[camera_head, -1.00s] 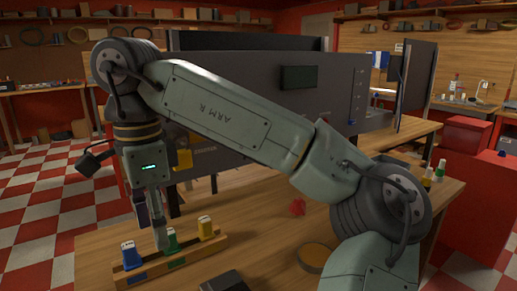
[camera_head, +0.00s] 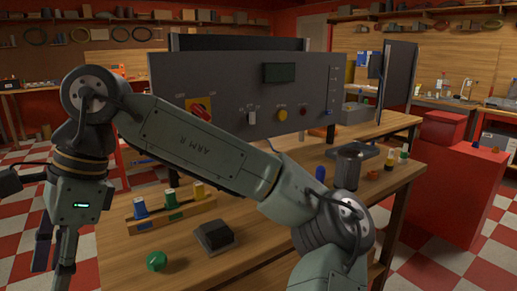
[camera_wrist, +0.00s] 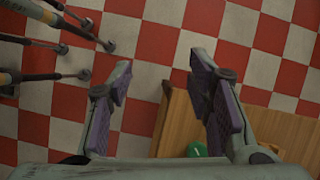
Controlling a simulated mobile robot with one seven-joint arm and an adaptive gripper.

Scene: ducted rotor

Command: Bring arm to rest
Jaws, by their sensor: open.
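My gripper (camera_head: 54,250) hangs pointing down at the left of the head view, beyond the left edge of the wooden table (camera_head: 115,255). In the wrist view my gripper (camera_wrist: 160,75) has its purple-padded fingers spread wide with nothing between them. Checkered floor and the table's edge (camera_wrist: 176,120) lie below it. My arm arches across the head view from the lower right.
A wooden rack (camera_head: 178,218) holds blue, green and yellow pieces. A dark box (camera_head: 214,236) and a green knob (camera_head: 157,261) are in front. A grey control panel (camera_head: 235,100) stands behind. Thin dark legs (camera_wrist: 40,78) show at left in the wrist view.

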